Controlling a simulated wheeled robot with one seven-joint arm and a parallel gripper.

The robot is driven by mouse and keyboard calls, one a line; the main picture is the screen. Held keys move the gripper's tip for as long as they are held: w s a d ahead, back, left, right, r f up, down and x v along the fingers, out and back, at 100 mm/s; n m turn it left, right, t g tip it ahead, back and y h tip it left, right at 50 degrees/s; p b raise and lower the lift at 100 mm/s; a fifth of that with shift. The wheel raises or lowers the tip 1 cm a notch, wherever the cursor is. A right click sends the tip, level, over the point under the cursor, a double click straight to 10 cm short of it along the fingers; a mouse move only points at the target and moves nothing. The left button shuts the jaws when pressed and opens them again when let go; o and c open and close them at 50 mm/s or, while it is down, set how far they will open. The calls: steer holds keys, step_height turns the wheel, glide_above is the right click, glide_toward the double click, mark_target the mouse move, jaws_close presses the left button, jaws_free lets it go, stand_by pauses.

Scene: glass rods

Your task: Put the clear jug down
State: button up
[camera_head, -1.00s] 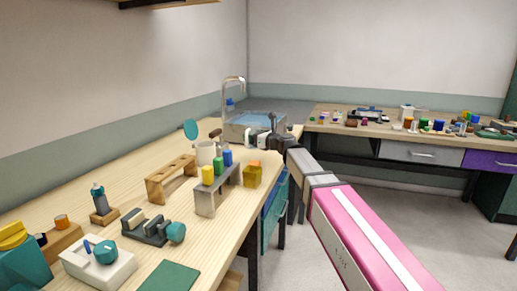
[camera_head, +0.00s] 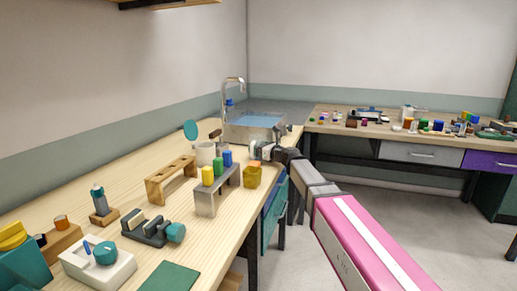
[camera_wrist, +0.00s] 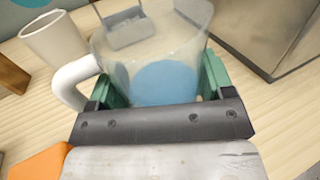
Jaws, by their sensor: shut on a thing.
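The clear jug (camera_wrist: 150,60) fills the middle of the wrist view, see-through, with a white handle on its left and a round blue patch showing inside. My gripper (camera_wrist: 160,85) is shut on it, with green finger pads on both sides. In the head view my gripper (camera_head: 270,151) is over the far end of the left bench, near its right edge; the jug is too small and covered there to make out well. I cannot tell whether the jug's base touches the bench top.
A white mug (camera_head: 205,153) stands left of my gripper. A sink (camera_head: 250,130) with a tap lies behind. Bare wood (camera_head: 110,190) is free on the left.

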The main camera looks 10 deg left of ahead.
steer(key=o, duration=1)
steer(key=shift+o, duration=0.2)
steer(key=shift+s+d, duration=0.15)
steer(key=shift+d, duration=0.05)
steer(key=v, duration=1.1)
steer(key=shift+d, duration=0.25)
